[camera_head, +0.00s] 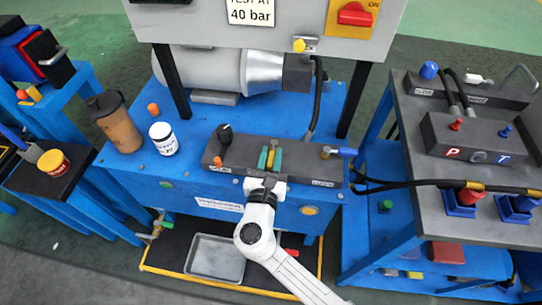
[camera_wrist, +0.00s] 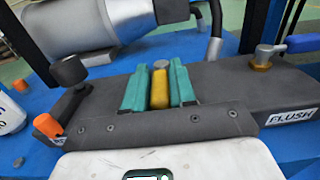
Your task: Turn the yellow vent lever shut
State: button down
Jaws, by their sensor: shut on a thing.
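The yellow vent lever (camera_wrist: 159,88) shows as a yellow bar between my gripper's two teal fingers in the wrist view. It also shows as a thin yellow strip in the head view (camera_head: 271,159). My gripper (camera_head: 270,157) is shut on it, one finger on each side, over the dark grey valve block (camera_head: 298,157). In the wrist view my gripper (camera_wrist: 158,80) points away across the block (camera_wrist: 215,85). The lever's pivot and lower end are hidden, so I cannot tell its exact turn.
A black knob (camera_head: 224,131) and an orange piece (camera_head: 217,161) are left of my gripper. A blue-handled valve (camera_head: 341,151) is at the block's right end, near the FLUSH label (camera_wrist: 291,117).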

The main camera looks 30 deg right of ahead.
aim_at(285, 164)
jog(key=shift+s+d+y, duration=0.1)
jog(key=shift+y, duration=0.2)
jog(key=shift+s+d+n+t+y, duration=0.2)
jog(key=shift+d+n+t+y, duration=0.2)
jog(key=shift+n+t+y, duration=0.4)
jog(key=n+y, duration=0.1)
jog(key=y+b, duration=0.1)
jog(key=shift+s+d+f+n+t+y, duration=0.2)
jog(key=shift+d+n+t+y, duration=0.1)
jog(key=shift+d+n+t, duration=0.1)
jog(key=n+y+b, duration=0.2)
jog(key=y+b, duration=0.1)
jog(key=shift+d+t, duration=0.35)
jog(key=shift+t, duration=0.05)
jog(key=shift+d+r+n+y+b, duration=0.1)
jog(key=shift+d+n+y+b, duration=0.15)
jog(key=shift+n+y+b, duration=0.4)
jog(key=shift+d+r+n+y+b, duration=0.1)
jog(key=shift+d+n+y+b, duration=0.2)
jog(key=shift+y+b, duration=0.5)
jog(key=shift+a+y, duration=0.1)
jog(key=shift+y, duration=0.15)
jog(key=c, duration=1)
grip_release()
